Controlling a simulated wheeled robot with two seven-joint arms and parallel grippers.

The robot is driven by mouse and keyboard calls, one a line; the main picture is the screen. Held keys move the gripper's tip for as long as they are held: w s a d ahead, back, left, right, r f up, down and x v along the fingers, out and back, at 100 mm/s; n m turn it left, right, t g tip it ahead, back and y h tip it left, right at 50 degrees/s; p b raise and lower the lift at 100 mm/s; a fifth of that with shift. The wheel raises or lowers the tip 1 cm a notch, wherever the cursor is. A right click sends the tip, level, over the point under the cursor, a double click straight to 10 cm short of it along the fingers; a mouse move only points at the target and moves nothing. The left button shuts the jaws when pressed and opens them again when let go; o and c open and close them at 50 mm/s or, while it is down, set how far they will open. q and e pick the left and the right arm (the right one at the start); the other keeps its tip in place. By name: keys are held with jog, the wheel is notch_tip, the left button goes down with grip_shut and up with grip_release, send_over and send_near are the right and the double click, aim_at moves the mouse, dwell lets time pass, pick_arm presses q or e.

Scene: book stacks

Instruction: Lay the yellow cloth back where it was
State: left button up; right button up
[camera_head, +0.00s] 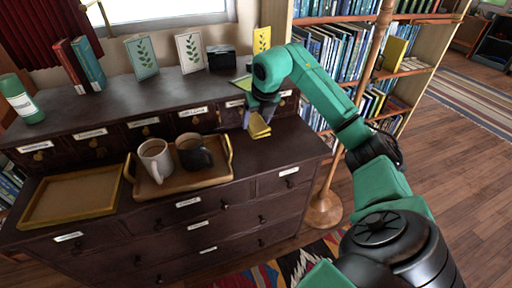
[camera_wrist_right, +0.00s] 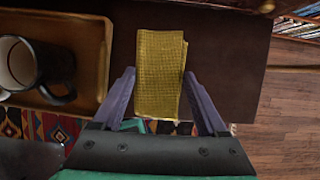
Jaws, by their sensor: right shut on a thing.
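The yellow cloth (camera_head: 259,128) is folded into a small pad. It is at the right part of the dark dresser top (camera_head: 290,148), to the right of the mug tray. My right gripper (camera_head: 260,109) is shut on it from above. In the right wrist view the cloth (camera_wrist_right: 160,52) shows between the two purple-grey fingers of my gripper (camera_wrist_right: 160,76), with dark wood behind it. I cannot tell whether the cloth touches the dresser top. My left gripper is not in view.
A wooden tray (camera_head: 224,176) holds a white mug (camera_head: 155,160) and a black mug (camera_head: 194,154), left of the cloth. An empty tray (camera_head: 72,196) lies further left. Labelled small drawers and a shelf with books stand behind. A wooden pole (camera_head: 326,199) rises at the dresser's right.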

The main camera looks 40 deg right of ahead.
aim_at(261, 128)
notch_tip(261, 128, down, 9)
jog(key=shift+f, duration=0.2)
jog(key=o, duration=1.4)
jog(key=shift+c, duration=0.2)
jog(key=v, duration=1.2)
jog(key=shift+r, duration=0.15)
jog(key=shift+w, duration=0.1)
